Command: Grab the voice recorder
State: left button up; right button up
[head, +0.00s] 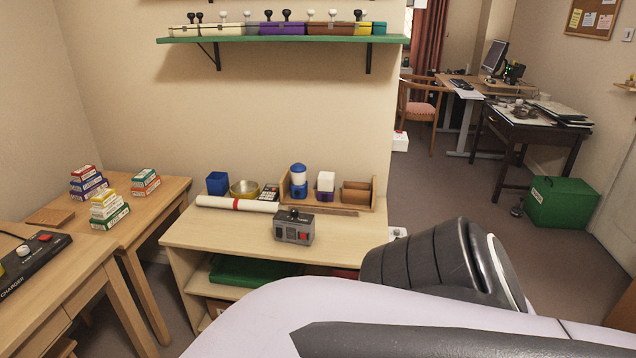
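I cannot clearly pick out the voice recorder in the head view. A small grey box (294,228) with a dark top and a red patch on its front stands on the low wooden cabinet; I cannot tell whether it is the recorder. Small dark items (522,110) lie on the dark desk (525,134) at the back right, too small to name. Neither of my grippers is in view. A white and black part of my own arm fills the bottom centre and right, hiding the cabinet's right front.
Tables with card boxes (109,209) and a black charger (30,263) stand left. A green crate (562,203) sits beside the desk. Carpet (450,185) is open between.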

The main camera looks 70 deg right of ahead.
aim_at(292, 227)
jog(key=z, duration=2.15)
jog(key=i+l+u, duration=0.1)
jog(key=i+l, duration=1.5)
